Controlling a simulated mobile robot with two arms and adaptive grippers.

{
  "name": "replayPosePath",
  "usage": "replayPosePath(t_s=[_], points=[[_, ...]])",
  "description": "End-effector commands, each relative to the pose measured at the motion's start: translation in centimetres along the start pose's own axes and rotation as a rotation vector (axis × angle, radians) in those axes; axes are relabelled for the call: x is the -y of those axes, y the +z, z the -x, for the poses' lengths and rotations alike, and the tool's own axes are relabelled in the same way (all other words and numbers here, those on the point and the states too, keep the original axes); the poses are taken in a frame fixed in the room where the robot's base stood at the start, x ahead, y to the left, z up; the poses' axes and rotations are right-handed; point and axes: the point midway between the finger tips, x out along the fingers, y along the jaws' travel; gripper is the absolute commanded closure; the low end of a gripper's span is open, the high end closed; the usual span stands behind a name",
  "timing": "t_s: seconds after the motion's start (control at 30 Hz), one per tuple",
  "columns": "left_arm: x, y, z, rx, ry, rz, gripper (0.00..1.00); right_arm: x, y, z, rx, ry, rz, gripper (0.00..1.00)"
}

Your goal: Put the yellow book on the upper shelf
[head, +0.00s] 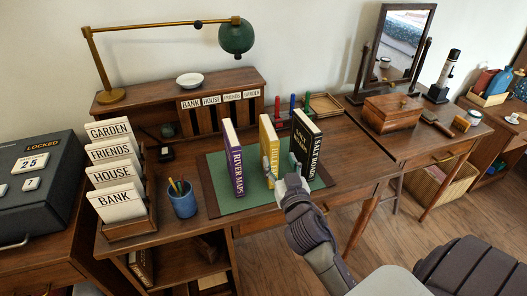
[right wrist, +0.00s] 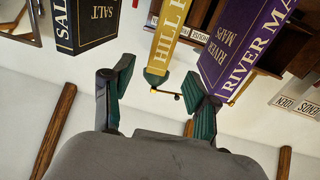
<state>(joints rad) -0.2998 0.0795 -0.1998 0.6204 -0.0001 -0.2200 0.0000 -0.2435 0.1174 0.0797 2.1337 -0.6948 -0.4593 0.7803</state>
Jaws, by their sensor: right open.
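The yellow book (head: 266,137) stands upright on the green desk mat (head: 216,174), between the purple River Maps book (head: 233,158) and the black Salt Roads book (head: 306,142). My right gripper (head: 279,166) is open at the yellow book's spine, with a finger towards each side of it. In the right wrist view the yellow book (right wrist: 172,35) appears between and beyond the fingertips (right wrist: 158,78); contact cannot be told. Open shelves (head: 198,262) show under the desk's left part; which is the upper shelf is unclear. My left gripper is not in view.
A letter rack (head: 130,228) and a blue pencil cup (head: 183,202) stand left of the mat. Behind are a raised desk organizer (head: 243,77) with a white bowl (head: 189,80), a brass lamp (head: 110,97) and coloured stamps. A wooden box (head: 392,114) is at the right.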

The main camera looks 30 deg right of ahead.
Motion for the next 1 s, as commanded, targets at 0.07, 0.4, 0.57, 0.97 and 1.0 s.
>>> replayPosePath(t_s=[0.07,0.4,0.57,0.97,1.0], points=[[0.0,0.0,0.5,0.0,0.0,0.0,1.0,0.0,-0.3,-1.8,-0.002,0.0,0.003,0.42],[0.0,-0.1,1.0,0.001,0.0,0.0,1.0,0.0,0.0,-6.9,0.002,-0.001,0.002,0.42],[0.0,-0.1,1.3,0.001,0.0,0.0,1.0,0.0,-0.1,-8.1,0.002,-0.001,0.002,0.42],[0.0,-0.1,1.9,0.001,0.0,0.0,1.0,0.0,0.1,-12.3,0.003,-0.002,0.002,0.42],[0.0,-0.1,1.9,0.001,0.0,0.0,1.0,0.0,0.1,-12.3,0.003,-0.002,0.002,0.42]])
